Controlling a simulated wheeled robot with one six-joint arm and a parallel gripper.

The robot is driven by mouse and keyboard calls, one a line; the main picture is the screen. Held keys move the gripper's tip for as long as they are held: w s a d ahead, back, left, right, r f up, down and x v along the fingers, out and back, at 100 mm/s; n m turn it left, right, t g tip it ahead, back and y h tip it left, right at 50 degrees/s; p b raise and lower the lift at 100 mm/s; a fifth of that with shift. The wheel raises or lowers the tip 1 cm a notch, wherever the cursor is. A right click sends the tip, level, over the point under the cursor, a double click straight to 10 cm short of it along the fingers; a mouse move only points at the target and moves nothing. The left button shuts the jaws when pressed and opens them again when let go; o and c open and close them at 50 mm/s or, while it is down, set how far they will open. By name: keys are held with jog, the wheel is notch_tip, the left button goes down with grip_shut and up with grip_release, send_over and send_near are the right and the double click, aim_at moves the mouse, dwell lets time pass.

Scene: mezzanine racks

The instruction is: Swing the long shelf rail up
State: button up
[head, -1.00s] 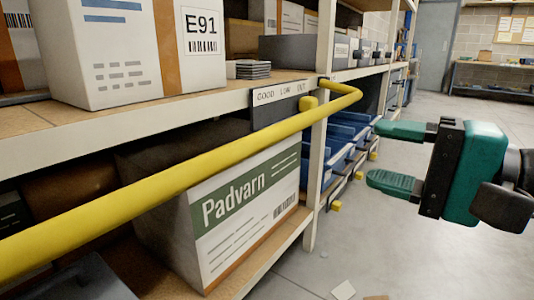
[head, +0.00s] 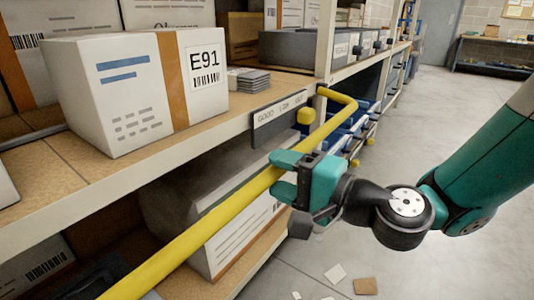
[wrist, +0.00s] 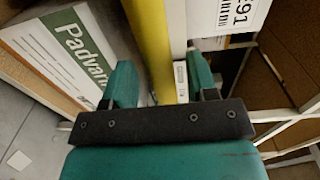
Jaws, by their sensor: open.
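The long shelf rail is a yellow bar (head: 210,225) that runs along the front of the shelf, below the upper board's edge. Its far end bends back to the shelf post. My gripper (head: 283,172) is at the rail, with its green fingers on either side of it. In the wrist view the yellow rail (wrist: 151,45) passes between the two open fingers (wrist: 160,85), nearer the right one. The fingers are not closed on it. Whether either finger touches the rail cannot be told.
A white box marked E91 (head: 135,90) stands on the upper board. A Padvarn box (wrist: 65,50) sits on the shelf below, behind the rail. A label plate (head: 279,118) hangs under the board edge. Loose scraps (head: 365,286) lie on the otherwise clear floor at right.

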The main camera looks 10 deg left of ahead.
jog(key=x, duration=0.3)
jog(key=shift+w+a, duration=0.15)
jog(key=shift+a, duration=0.05)
grip_shut()
jog(key=shift+p, duration=0.35)
jog(key=shift+r, duration=0.1)
